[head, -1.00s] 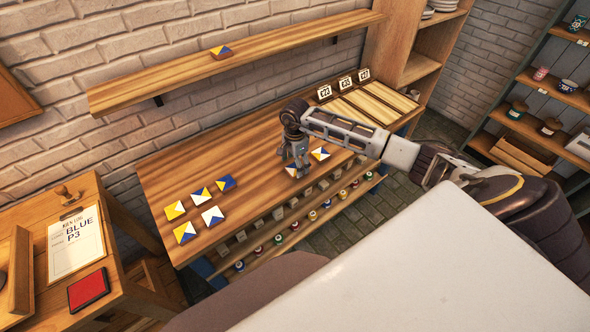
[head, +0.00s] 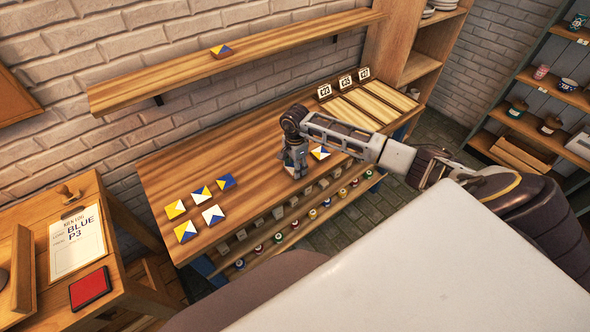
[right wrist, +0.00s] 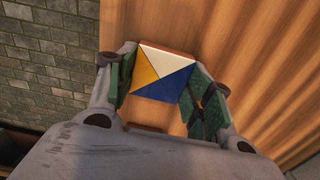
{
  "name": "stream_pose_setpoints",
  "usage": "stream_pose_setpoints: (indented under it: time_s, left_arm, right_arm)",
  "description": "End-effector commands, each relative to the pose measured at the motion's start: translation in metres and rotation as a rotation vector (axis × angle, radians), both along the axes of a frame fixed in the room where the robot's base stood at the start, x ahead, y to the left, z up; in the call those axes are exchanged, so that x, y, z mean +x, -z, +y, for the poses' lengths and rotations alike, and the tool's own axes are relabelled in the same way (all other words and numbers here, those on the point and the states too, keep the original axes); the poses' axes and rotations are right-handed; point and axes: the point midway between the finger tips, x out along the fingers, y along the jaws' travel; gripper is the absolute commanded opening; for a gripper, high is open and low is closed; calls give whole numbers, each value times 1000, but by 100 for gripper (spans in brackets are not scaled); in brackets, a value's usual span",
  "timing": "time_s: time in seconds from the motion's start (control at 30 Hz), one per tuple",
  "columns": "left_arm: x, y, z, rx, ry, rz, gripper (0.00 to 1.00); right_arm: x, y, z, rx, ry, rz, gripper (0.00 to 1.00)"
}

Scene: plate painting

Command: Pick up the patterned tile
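In the right wrist view, a square patterned tile (right wrist: 163,75) with white, yellow and blue triangles lies between the fingers of my right gripper (right wrist: 163,78). One finger is close along each side of it; I cannot tell whether they touch it. In the head view my right gripper (head: 294,168) points down at the workbench, and its fingers hide most of this tile. Another white, yellow and blue tile (head: 320,153) lies just right of it. Several more patterned tiles (head: 213,215) lie at the bench's left end. My left gripper is not in view.
The wooden workbench (head: 250,170) has numbered cards (head: 344,82) and pale boards (head: 375,106) at its right end. A side table at left carries an order sheet (head: 76,240) and a red pad (head: 90,288).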

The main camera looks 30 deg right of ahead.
Motion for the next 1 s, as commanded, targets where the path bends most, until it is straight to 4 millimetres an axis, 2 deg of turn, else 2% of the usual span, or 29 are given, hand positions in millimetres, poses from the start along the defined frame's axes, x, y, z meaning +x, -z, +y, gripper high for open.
stream_pose_setpoints:
  time_s: [0.03, 0.13, 0.17, 0.57, 0.77, 1.0]
  left_arm:
    - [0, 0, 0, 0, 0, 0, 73]
    - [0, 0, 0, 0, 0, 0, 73]
    - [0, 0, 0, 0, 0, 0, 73]
    - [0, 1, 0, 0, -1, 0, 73]
    - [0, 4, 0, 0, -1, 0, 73]
    - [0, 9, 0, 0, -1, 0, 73]
  right_arm:
    - [0, 0, 0, 0, 0, 0, 40]
    - [0, 0, 0, 0, 0, 0, 27]
    - [0, 0, 0, 0, 0, -1, 25]
    - [1, -7, -1, 0, 0, -2, 25]
    - [1, -26, -1, -1, 0, -3, 25]
    - [1, -62, -1, -1, 0, -5, 25]
